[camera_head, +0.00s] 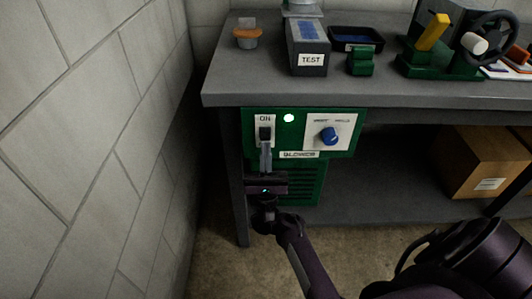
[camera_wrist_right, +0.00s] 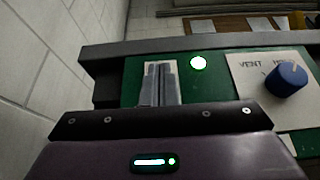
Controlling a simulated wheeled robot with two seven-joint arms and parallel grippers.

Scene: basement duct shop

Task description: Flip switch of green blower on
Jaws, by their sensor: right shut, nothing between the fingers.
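The green blower (camera_head: 318,187) is a green box under the front edge of the workbench, with a "BLOWER" label. Its switch (camera_head: 265,133) is a dark toggle on a pale plate marked "ON", at the panel's left. A round lamp (camera_head: 289,118) beside it glows bright greenish white; it also shows lit in the wrist view (camera_wrist_right: 197,63). My right gripper (camera_head: 266,147) is shut and empty, with its fingertips at the toggle's lower end; I cannot tell whether they touch. In the wrist view, the fingers (camera_wrist_right: 160,84) cover the toggle. My left gripper is out of view.
A blue knob (camera_head: 330,136) on a white plate is right of the switch. The workbench (camera_head: 255,88) holds a "TEST" box (camera_head: 309,58) and other items. A block wall (camera_head: 95,120) stands close on the left. A cardboard box (camera_head: 485,165) sits on the lower shelf.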

